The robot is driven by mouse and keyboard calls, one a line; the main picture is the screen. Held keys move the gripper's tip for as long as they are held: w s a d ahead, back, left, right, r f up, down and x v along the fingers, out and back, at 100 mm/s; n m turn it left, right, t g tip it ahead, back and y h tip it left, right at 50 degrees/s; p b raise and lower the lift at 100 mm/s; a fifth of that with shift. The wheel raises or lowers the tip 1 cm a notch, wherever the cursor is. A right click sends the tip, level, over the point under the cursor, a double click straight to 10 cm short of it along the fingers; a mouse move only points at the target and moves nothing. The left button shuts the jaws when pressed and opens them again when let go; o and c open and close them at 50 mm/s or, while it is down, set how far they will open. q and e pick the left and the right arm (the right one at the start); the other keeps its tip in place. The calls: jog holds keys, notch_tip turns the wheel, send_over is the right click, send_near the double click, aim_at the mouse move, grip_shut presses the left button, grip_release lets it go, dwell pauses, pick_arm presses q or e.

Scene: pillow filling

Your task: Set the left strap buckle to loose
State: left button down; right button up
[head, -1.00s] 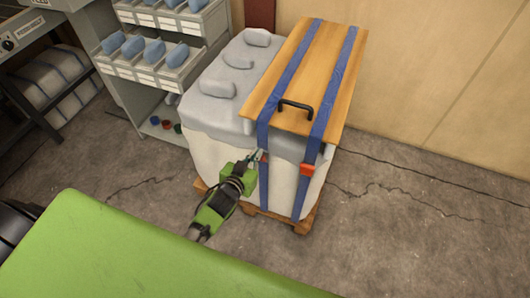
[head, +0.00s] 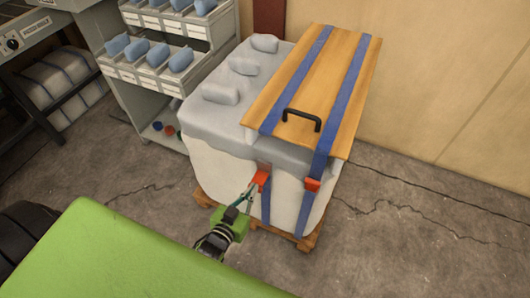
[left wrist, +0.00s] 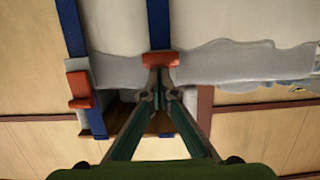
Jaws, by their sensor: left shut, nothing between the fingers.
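The left strap buckle (head: 263,177) is an orange-red block on the front face of the padded white-grey block, at the left blue strap (head: 266,207). It looks tilted in the head view. My left gripper (head: 253,190) is just below and left of it, shut and empty, its fingertips at or very near the buckle's lower edge. In the left wrist view the buckle (left wrist: 160,59) is just beyond the closed fingertips (left wrist: 160,88); I cannot tell whether they touch. My right gripper is not in view.
A second orange-red buckle (head: 312,184) sits on the right blue strap (head: 323,155). A wooden board (head: 345,90) with a black handle (head: 301,117) lies on top. A parts shelf (head: 165,75) stands at the left. Cracked floor is clear at the right.

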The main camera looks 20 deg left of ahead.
pick_arm(q)
jog(key=shift+s+f+b, duration=0.1)
jog(key=shift+f+b, duration=0.6)
jog(key=shift+f, duration=1.05)
jog(key=shift+f, duration=0.15)
jog(key=shift+s, duration=0.15)
jog(key=v, duration=1.2)
jog(key=shift+r, duration=0.2)
